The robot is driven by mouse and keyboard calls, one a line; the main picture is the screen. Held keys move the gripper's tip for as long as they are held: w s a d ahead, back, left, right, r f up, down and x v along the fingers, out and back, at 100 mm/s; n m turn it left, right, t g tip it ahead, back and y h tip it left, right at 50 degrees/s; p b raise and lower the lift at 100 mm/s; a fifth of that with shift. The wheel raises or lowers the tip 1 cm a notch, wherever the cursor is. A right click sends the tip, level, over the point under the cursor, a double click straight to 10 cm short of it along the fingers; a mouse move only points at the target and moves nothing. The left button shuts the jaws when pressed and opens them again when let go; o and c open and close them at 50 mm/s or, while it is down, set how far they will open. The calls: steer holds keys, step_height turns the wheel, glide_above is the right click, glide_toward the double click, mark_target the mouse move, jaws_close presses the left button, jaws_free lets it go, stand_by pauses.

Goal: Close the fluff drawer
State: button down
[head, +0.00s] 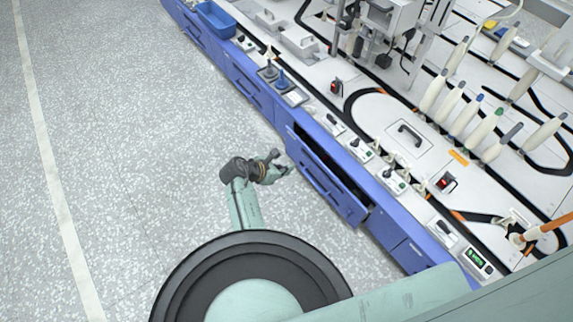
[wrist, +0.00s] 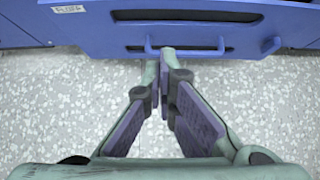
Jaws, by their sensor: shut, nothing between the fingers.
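The blue drawer (head: 322,182) stands partly pulled out from the long blue cabinet, with a dark gap showing behind its front. In the wrist view its blue front (wrist: 110,32) spans the top, with a blue bar handle (wrist: 186,50) and a small white label whose text is too small to read surely. My gripper (head: 281,162) is beside the drawer's far end in the head view. In the wrist view my gripper (wrist: 161,62) is shut and empty, its tips by the left part of the handle. I cannot tell whether they touch it.
The white worktop (head: 375,105) above carries several switch boxes, bobbins and a black track. A blue bin (head: 216,19) stands at the far end. More shut blue fronts (head: 245,80) line the cabinet. The speckled grey floor (head: 120,130) at left is clear.

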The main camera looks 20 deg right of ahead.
steer(key=shift+w+d+f+b, duration=0.15)
steer(key=shift+w+d+f, duration=0.55)
steer(key=shift+d, duration=0.75)
steer(key=shift+w+d+f+b, duration=0.15)
steer(key=shift+w+d+f, duration=0.25)
steer(key=shift+d+f, duration=0.85)
steer(key=shift+w+d+f+b, duration=0.15)
steer(key=shift+w+d+f, duration=0.4)
steer(key=shift+d, duration=1.15)
steer(key=shift+w+d+r+p, duration=0.1)
steer(key=shift+w+d, duration=0.2)
steer(key=shift+d, duration=0.55)
steer(key=shift+w+d+f+p, duration=0.1)
steer(key=shift+w+d, duration=0.25)
steer(key=shift+d, duration=0.45)
steer(key=shift+w+d+r+p, duration=0.1)
steer(key=shift+w+d, duration=0.2)
steer(key=shift+d, duration=0.55)
steer(key=a, duration=0.1)
steer(key=s+a+p, duration=0.1)
steer(key=a, duration=0.1)
steer(key=s+a+r+p, duration=0.1)
steer(key=a, duration=0.1)
steer(key=shift+r, duration=0.1)
steer(key=p+v, duration=0.1)
steer(key=v, duration=0.7)
steer(key=shift+a, duration=0.3)
